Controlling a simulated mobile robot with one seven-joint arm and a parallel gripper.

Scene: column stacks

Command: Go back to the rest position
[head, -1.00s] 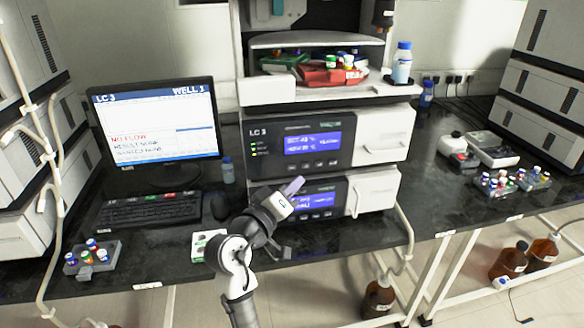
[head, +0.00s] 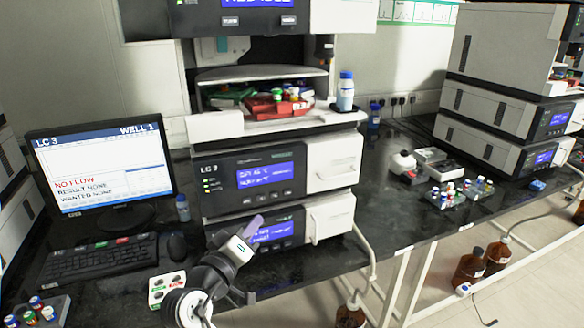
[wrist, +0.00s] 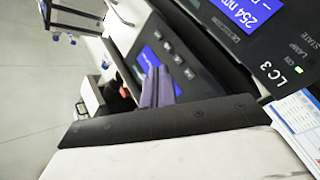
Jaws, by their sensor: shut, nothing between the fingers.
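My gripper (head: 252,227) is in front of the lower part of the LC 3 column stack (head: 250,178), at the front of the black bench. Its purple fingers are together and hold nothing. They point up and to the right in the head view. In the wrist view the closed purple fingers (wrist: 158,88) stand out against the stack's dark front panel and blue display. I cannot tell the exact gap between fingers and panel.
A monitor (head: 100,172) reads NO FLOW, with a keyboard (head: 98,258) below it. A small white block (head: 166,288) lies near the front edge. Vial racks stand at front left (head: 38,311) and right (head: 459,193). A blue-capped bottle (head: 346,92) stands on the stack's ledge.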

